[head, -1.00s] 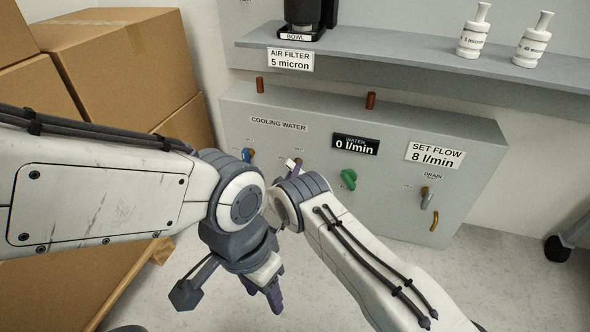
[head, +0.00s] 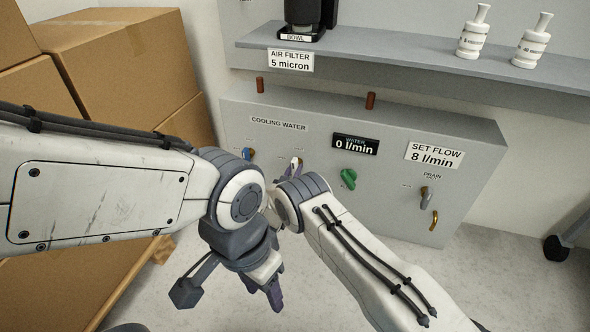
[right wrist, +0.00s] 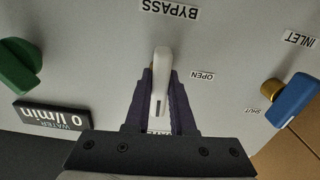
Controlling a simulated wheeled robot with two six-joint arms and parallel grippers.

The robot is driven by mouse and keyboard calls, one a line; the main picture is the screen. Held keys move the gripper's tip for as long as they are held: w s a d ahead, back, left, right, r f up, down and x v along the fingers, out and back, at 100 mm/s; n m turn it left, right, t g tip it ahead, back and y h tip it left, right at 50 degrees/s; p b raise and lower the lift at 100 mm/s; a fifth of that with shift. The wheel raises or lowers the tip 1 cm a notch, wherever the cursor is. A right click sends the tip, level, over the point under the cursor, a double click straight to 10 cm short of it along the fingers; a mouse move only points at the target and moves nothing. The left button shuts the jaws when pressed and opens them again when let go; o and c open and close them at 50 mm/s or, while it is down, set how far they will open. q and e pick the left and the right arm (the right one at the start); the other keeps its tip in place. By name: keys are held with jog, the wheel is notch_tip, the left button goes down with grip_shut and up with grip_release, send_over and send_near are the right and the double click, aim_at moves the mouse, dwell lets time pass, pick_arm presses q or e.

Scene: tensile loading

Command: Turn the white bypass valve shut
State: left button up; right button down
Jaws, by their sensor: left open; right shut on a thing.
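The white bypass valve handle (right wrist: 161,75) is in the right wrist view, below the upside-down BYPASS label (right wrist: 170,10). My right gripper (right wrist: 160,88) is shut on this handle, with a dark purple finger on each side. The handle lies in line with the fingers, pointing at a small label they mostly hide. The OPEN label (right wrist: 202,76) is off to its right. In the head view the white handle (head: 295,162) points roughly upward, partly behind my right arm. My left gripper (head: 264,287) is open and hangs low, away from the panel.
The blue inlet handle (right wrist: 293,100) and green knob (right wrist: 18,68) flank the bypass valve. The water display (head: 354,144) reads 0 l/min. A drain valve (head: 426,197) is at the right. Cardboard boxes (head: 120,70) stand at the left. A shelf (head: 420,60) runs above.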

jog(key=shift+m, duration=0.3)
jog(key=c, duration=0.8)
grip_release()
jog(key=shift+o, duration=0.2)
jog(key=shift+s, duration=0.1)
jog(key=shift+s+a+r+p, duration=0.1)
jog(key=shift+s+a+p, duration=0.1)
jog(key=shift+s+p, duration=0.15)
jog(key=p+v, duration=0.4)
jog(key=v, duration=0.5)
jog(key=shift+s+p, duration=0.3)
